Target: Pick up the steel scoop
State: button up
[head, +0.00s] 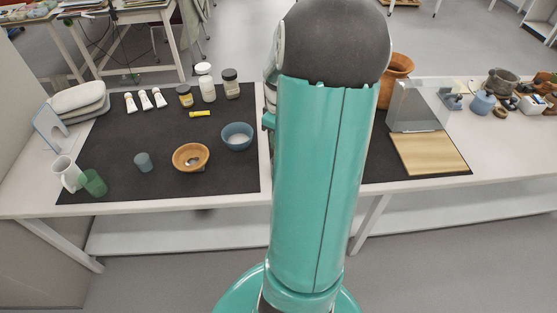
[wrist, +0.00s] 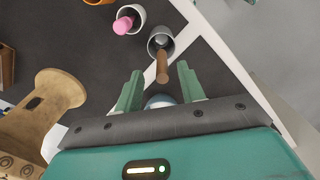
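The steel scoop (wrist: 158,46) shows in the wrist view as a round grey metal bowl with a brown wooden handle (wrist: 162,68). It lies near the dark mat's edge, with the handle pointing toward my gripper. My gripper (wrist: 160,72) is open, with its two green fingers apart. The handle's end appears between the fingertips in the picture; I see no contact and cannot tell the height gap. I cannot make out the scoop or my gripper in the head view, where my own arm covers the middle.
A pale cup with a pink item (wrist: 124,24) stands left of the scoop. A blue rounded object (wrist: 158,101) shows between the fingers' bases. A tan wooden piece (wrist: 42,112) is at left. The head view shows a wooden bowl (head: 190,157) and a clear panel (head: 418,105).

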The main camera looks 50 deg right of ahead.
jog(key=shift+a+f, duration=0.15)
jog(key=shift+f, duration=2.6)
grip_shut()
